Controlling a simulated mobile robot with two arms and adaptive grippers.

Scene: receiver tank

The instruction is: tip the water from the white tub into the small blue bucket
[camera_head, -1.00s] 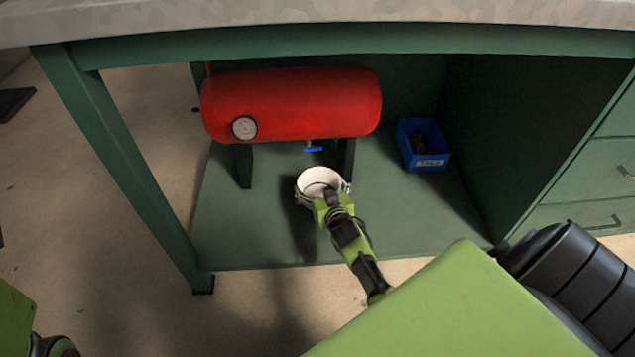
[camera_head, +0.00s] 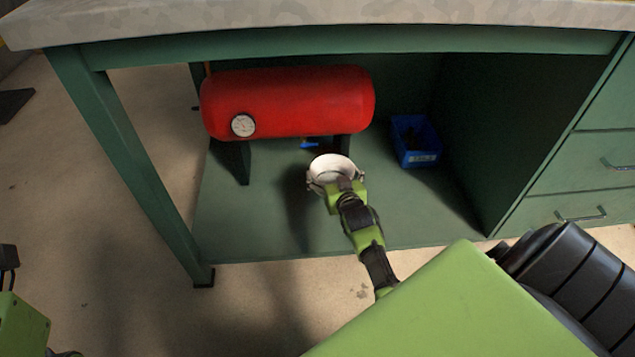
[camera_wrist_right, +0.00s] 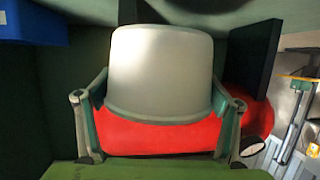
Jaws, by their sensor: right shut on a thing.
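The white tub (camera_head: 333,163) is in my right gripper (camera_head: 345,186), in front of the red tank and above the green shelf. The gripper is shut on it, with its two fingers on either side of the tub in the right wrist view (camera_wrist_right: 160,75). The tub's mouth shows in the head view, but I cannot tell whether water is in it. A small blue open box (camera_head: 416,142) with a pale label stands on the shelf to the right, apart from the tub, with dark contents. My left gripper is not clearly visible.
The red tank (camera_head: 290,98) with a gauge (camera_head: 243,125) stands on dark legs behind the tub. A blue valve handle (camera_head: 309,145) is under it. The bench top (camera_head: 320,12) overhangs the shelf (camera_head: 260,225). A dark side panel is at the right.

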